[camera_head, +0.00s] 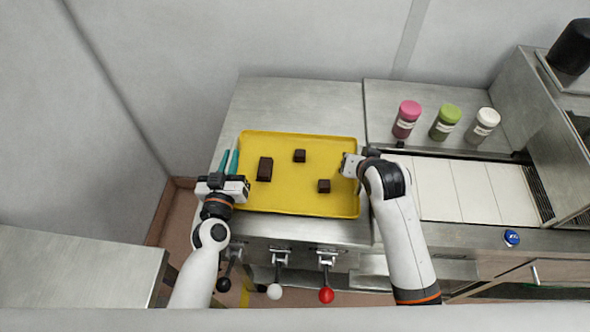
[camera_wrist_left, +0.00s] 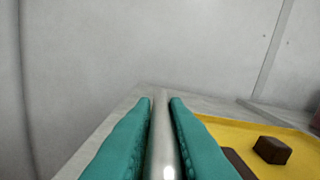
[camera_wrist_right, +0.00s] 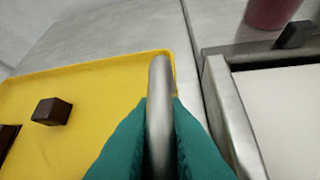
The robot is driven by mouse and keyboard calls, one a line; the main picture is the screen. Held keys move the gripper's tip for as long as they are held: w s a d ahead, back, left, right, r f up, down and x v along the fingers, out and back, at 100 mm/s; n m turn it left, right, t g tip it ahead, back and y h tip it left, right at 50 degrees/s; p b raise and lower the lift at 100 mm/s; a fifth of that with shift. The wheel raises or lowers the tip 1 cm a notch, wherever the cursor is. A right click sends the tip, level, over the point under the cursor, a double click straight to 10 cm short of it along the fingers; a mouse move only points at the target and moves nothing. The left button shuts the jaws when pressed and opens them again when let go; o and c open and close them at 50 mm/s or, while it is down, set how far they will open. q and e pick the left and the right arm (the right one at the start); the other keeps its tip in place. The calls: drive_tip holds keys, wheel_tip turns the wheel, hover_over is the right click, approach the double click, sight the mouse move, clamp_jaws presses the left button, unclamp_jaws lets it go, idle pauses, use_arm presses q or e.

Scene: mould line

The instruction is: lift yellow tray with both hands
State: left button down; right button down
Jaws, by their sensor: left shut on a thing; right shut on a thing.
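The yellow tray (camera_head: 290,202) is on or just above the steel counter; I cannot tell which. Three dark brown blocks sit in it: a larger one (camera_head: 265,168) at left, a small one (camera_head: 299,156) at the back and a small one (camera_head: 324,186) at front right. My left gripper (camera_head: 229,163) is at the tray's left side, its teal fingers shut on a silver bar (camera_wrist_left: 162,150), seemingly the tray's handle. My right gripper (camera_wrist_right: 160,145) is at the tray's right edge, shut on a similar silver bar (camera_wrist_right: 160,90). Its fingertips are hidden in the head view.
Jars with pink (camera_head: 407,118), green (camera_head: 445,122) and white (camera_head: 485,127) lids stand behind a white-slab conveyor (camera_head: 450,188) at right. Levers with white (camera_head: 275,291) and red (camera_head: 326,295) knobs project below the counter's front. The counter behind the tray (camera_head: 300,100) is clear.

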use_arm(q)
drive_tip(key=shift+d+r, duration=0.1)
drive_tip(key=shift+r, duration=0.1)
use_arm(e)
drive_tip(key=shift+a+r, duration=0.1)
